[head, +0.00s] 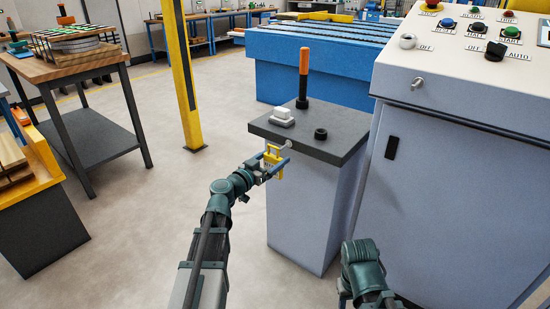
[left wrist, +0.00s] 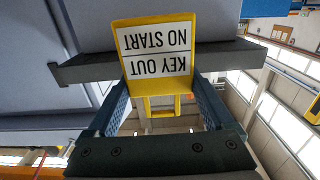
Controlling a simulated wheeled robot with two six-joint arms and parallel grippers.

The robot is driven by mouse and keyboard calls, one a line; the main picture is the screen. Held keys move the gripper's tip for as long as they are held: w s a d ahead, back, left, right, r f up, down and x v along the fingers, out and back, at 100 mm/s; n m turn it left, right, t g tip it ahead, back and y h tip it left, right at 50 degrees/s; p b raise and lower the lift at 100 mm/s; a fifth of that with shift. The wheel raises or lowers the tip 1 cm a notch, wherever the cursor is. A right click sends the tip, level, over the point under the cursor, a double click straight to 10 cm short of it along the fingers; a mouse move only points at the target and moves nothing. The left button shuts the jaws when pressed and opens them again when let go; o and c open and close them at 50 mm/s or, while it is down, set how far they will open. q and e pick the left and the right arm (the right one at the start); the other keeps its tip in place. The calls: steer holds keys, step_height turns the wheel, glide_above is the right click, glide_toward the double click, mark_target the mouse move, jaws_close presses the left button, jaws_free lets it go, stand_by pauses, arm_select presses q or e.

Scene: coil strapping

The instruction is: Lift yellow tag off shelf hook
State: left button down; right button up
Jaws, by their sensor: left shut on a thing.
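The yellow tag (head: 270,158) is at the front edge of the grey cabinet's dark top (head: 335,148). It also shows in the left wrist view (left wrist: 155,50), with a white label reading "KEY OUT NO START" upside down and an open yellow frame at its lower end. My left gripper (head: 273,171) is shut on the tag, whose body sits between the two blue fingers in the left wrist view (left wrist: 160,88). A small pale hook (head: 288,144) is at the edge beside the tag. I cannot tell whether the tag touches it. My right gripper is out of view.
On the dark top stand a white block (head: 282,117), a black ring (head: 321,134) and an orange-handled upright tool (head: 303,75). A large control cabinet (head: 455,160) with buttons is close on the right. A yellow post (head: 181,75) stands left, with open floor around it.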

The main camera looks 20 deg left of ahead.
arm_select(q)
steer(key=shift+v, duration=2.55)
step_height(320, 180, up, 39)
steer(key=p, duration=3.9)
glide_above(271, 159)
steer(key=v, duration=0.4)
steer(key=shift+d+r, duration=0.1)
steer(key=shift+r, duration=0.15)
